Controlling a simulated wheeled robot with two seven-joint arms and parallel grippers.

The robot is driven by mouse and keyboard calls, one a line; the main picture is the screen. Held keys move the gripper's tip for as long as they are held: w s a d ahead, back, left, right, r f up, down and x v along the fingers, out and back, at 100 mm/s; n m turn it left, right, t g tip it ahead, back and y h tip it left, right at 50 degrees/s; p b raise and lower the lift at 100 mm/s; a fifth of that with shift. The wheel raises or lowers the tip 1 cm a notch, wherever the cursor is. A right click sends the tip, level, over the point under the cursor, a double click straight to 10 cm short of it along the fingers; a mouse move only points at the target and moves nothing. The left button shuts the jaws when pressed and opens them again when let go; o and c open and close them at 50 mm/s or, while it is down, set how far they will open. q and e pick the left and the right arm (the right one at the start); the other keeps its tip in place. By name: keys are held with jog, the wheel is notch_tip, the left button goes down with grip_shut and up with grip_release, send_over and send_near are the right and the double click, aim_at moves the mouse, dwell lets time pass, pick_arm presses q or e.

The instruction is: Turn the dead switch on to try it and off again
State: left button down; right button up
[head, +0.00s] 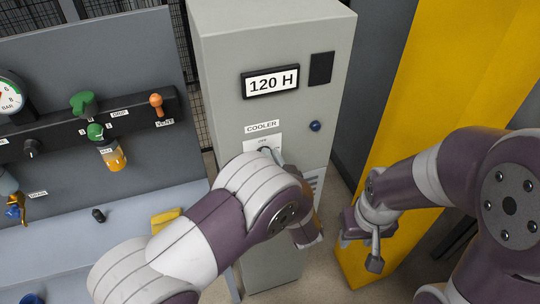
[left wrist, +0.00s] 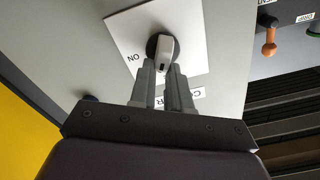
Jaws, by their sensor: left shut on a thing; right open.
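The switch (left wrist: 163,48) is a dark round base with a light grey lever on a white plate (left wrist: 125,25) marked ON. The plate (head: 258,141) also shows in the head view, on the grey cabinet front (head: 225,100) under the COOLER label. My left gripper (left wrist: 163,74) is shut on the switch lever, a finger on each side. In the head view, my left arm hides the switch and most of that gripper. My right gripper (head: 360,248) is open and empty, low in front of the yellow panel, apart from the cabinet.
The cabinet carries a 120 H display (head: 271,81), a blank dark panel (head: 321,68) and a blue button (head: 316,126). A dark rail (head: 60,128) with valves and a gauge is at left, above a pale bench (head: 130,217). A yellow panel (head: 430,80) stands at right.

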pick_arm(q)
jog(key=m+p, duration=0.1)
jog(key=m, duration=0.3)
jog(key=f+m+p, duration=0.1)
jog(key=m, duration=0.3)
jog(key=d+m+p, duration=0.1)
jog(key=m, duration=0.3)
jog(key=shift+w+f, duration=0.15)
jog(key=shift+f, duration=0.15)
jog(key=shift+m, duration=0.3)
jog(key=c, duration=1.1)
grip_release()
